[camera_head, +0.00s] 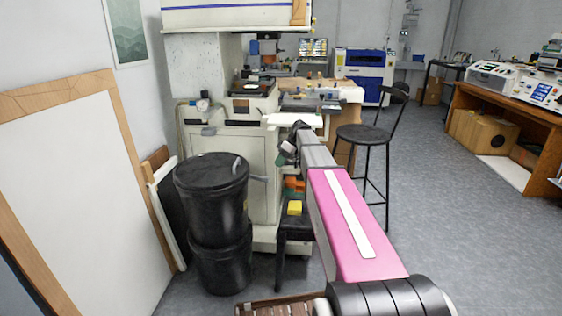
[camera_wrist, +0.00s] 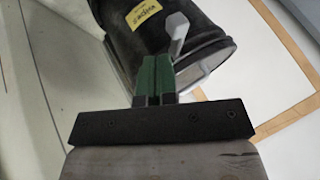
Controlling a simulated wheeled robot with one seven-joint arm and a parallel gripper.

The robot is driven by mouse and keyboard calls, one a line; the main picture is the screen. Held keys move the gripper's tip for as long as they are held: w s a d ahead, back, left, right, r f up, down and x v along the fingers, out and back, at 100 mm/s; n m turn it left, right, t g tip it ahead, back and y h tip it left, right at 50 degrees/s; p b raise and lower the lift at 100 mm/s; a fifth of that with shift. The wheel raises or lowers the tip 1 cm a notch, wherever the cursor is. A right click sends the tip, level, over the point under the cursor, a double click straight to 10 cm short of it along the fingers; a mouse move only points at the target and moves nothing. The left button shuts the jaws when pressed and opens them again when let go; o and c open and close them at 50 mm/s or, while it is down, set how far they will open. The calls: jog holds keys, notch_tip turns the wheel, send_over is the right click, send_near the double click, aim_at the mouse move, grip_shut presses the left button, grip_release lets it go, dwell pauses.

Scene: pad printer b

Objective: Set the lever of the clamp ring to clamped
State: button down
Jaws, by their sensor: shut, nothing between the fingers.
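The black drum (camera_head: 210,195) with a dark lid stands on top of another black drum, left of the pad printer. A grey lever (camera_head: 258,178) sticks out from its upper right side. In the wrist view the black drum (camera_wrist: 118,38) shows a yellow label, and the grey lever (camera_wrist: 178,28) stands out from its side near the rim. My gripper (camera_wrist: 155,58) has green fingers, closed together and empty. They appear just left of the lever in that view; whether they touch it I cannot tell. In the head view my gripper (camera_head: 282,157) is right of the drum, apart from it.
The pad printer (camera_head: 258,150) stands close behind the drums. A wood-framed white board (camera_head: 65,180) leans on the left wall. A black stool (camera_head: 365,133) stands to the right. A lower black drum (camera_head: 220,265) bears the upper one. The right floor is open.

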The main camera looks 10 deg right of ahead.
aim_at(261, 178)
jog(key=x, duration=0.6)
jog(key=shift+a, duration=0.2)
jog(key=shift+s+f, duration=0.1)
jog(key=shift+f, duration=0.05)
